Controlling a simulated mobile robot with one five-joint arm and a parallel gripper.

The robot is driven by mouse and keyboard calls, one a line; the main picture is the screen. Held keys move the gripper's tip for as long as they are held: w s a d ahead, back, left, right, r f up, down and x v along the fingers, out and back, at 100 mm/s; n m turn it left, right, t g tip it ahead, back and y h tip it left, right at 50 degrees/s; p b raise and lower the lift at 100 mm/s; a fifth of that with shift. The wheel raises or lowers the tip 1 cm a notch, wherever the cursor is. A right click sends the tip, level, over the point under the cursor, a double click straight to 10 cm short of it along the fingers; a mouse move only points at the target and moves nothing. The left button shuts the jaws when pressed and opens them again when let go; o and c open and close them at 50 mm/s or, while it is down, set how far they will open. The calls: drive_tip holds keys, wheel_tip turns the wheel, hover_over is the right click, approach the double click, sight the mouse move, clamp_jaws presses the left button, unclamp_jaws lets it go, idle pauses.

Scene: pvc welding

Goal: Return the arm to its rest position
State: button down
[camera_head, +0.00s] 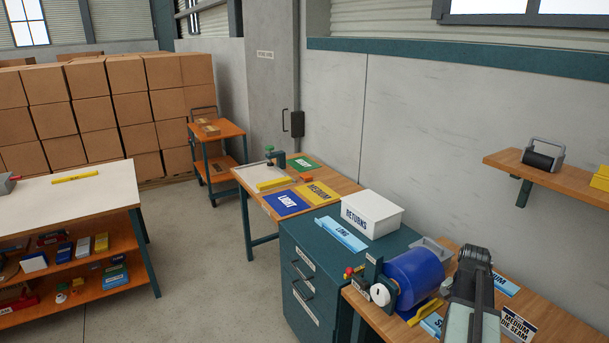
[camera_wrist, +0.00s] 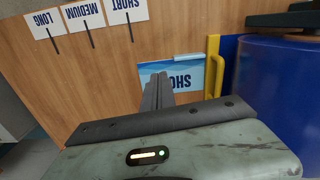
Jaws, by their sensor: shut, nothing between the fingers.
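My arm (camera_head: 474,292) reaches over the wooden bench (camera_head: 562,325) at the lower right of the head view, just right of a blue cylinder (camera_head: 414,277). My gripper (camera_wrist: 159,82) shows in the wrist view with its dark fingers together and nothing between them. Beyond the fingertips is a blue-and-white card (camera_wrist: 184,74) with partly hidden lettering. I cannot tell whether the fingers touch it. The blue cylinder also fills the right of the wrist view (camera_wrist: 275,95).
A yellow handle-like bar (camera_wrist: 213,65) stands beside the cylinder. White LONG, MEDIUM and SHORT labels (camera_wrist: 83,10) are on the wood. A teal cabinet (camera_head: 310,262) with a white RETURNS box (camera_head: 372,214) stands left of the bench. A wall shelf (camera_head: 550,178) is at right. Floor (camera_head: 195,270) is clear at centre left.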

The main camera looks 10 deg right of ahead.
drive_tip(key=w+a+n, duration=0.1)
drive_tip(key=w+a, duration=0.1)
drive_tip(key=a, duration=0.2)
drive_tip(key=w+a+n, duration=0.1)
drive_tip(key=w+a, duration=0.2)
drive_tip(key=a, duration=0.2)
drive_tip(key=w+a+n, duration=0.1)
drive_tip(key=w+a, duration=0.1)
drive_tip(key=a, duration=0.2)
drive_tip(key=shift+w+a, duration=0.35)
drive_tip(key=a+n, duration=1)
drive_tip(key=a, duration=1.7)
drive_tip(key=shift+a, duration=0.2)
drive_tip(key=shift+d, duration=0.1)
